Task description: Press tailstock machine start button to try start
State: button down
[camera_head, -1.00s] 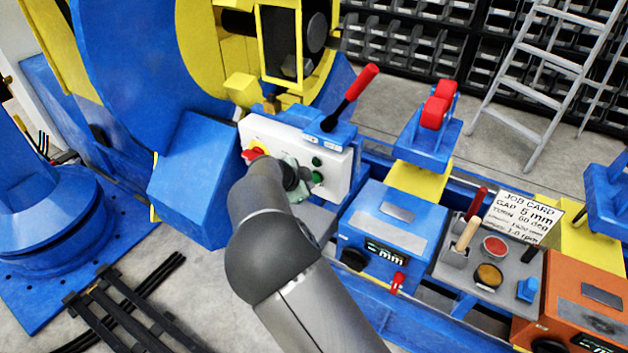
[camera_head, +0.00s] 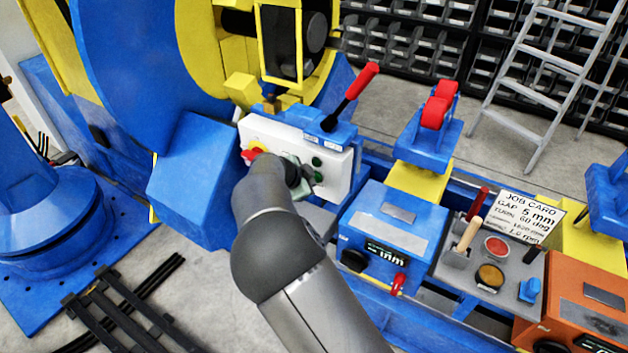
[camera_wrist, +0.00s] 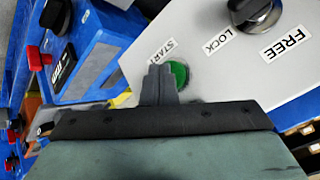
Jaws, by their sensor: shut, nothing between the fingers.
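The white control panel (camera_head: 335,180) carries green buttons, and one upper green button (camera_head: 316,161) shows clear of my gripper. In the wrist view a green button (camera_wrist: 180,73) sits beside the START label (camera_wrist: 162,50). My gripper (camera_wrist: 158,80) is shut and empty, its fingertips at the left edge of that button and partly over it. I cannot tell whether they touch it. In the head view my gripper (camera_head: 312,178) is in front of the panel's lower part, and my wrist hides some of the panel.
A black selector knob (camera_wrist: 258,14) with LOCK and FREE labels is right of the START button in the wrist view. A red knob (camera_head: 251,155) is at the panel's left. A red-handled lever (camera_head: 350,95) stands above the panel. A blue box (camera_head: 385,225) is to the right.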

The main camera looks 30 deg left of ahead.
jog(key=shift+s, duration=0.1)
jog(key=shift+s+b, duration=0.75)
jog(key=shift+b, duration=0.1)
jog(key=shift+s, duration=0.1)
jog(key=s+b, duration=0.3)
jog(key=s, duration=0.1)
jog(key=shift+s+d+b, duration=0.1)
jog(key=shift+s+b, duration=0.2)
jog(key=shift+s, duration=0.1)
dwell(0.5)
